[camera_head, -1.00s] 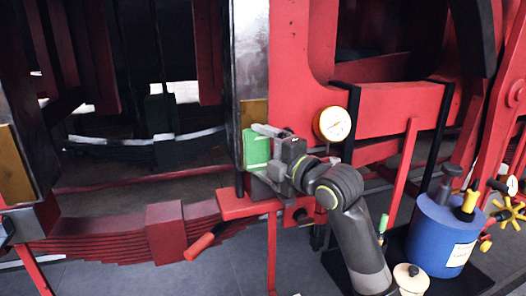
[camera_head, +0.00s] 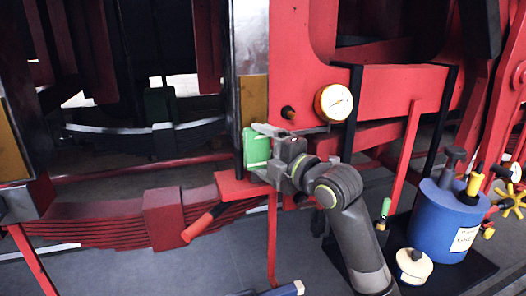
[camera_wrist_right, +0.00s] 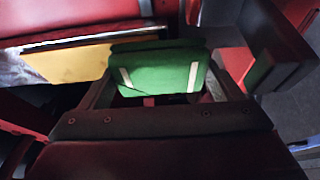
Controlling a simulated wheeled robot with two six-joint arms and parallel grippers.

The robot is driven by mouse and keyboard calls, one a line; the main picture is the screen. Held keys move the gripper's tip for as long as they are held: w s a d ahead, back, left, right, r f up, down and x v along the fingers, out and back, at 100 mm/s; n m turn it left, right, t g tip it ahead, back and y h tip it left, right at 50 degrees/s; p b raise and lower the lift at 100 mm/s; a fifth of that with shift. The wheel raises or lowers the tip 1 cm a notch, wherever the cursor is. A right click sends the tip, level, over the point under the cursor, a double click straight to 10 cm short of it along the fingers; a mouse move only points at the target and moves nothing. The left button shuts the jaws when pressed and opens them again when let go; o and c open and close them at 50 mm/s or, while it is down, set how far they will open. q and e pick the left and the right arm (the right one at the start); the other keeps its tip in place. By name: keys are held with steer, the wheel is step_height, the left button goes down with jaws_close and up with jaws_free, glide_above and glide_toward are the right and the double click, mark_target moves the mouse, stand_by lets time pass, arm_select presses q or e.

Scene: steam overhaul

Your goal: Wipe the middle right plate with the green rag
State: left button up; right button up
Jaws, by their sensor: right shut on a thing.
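My right gripper (camera_head: 272,150) is shut on the green rag (camera_head: 256,147), a folded pad with pale stripes. The rag also shows between the fingers in the right wrist view (camera_wrist_right: 160,72). A brass-coloured plate (camera_head: 254,100) is on the dark upright by the red frame. The rag is at its lower part and hides some of it; I cannot tell whether they touch. The plate shows yellow left of and behind the rag in the right wrist view (camera_wrist_right: 75,62). Another brass plate (camera_head: 12,150) is at the far left. My left gripper is not in view.
A round gauge (camera_head: 334,102) is to the right. A blue canister (camera_head: 444,220) and a cream pot (camera_head: 413,267) stand on a dark mat at right. Grey floor is open at lower left.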

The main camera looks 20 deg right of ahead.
steer(key=shift+s, duration=0.1)
steer(key=shift+s+d+p, duration=0.1)
steer(key=shift+s+p, duration=0.6)
steer(key=shift+s, duration=2.15)
steer(key=s, duration=0.3)
steer(key=shift+p, duration=0.35)
steer(key=shift+w, duration=0.1)
steer(key=w+b, duration=0.1)
steer(key=w, duration=0.4)
steer(key=shift+b, duration=0.3)
steer(key=shift+w, duration=0.9)
steer(key=shift+w+b, duration=0.45)
steer(key=shift+w, duration=0.55)
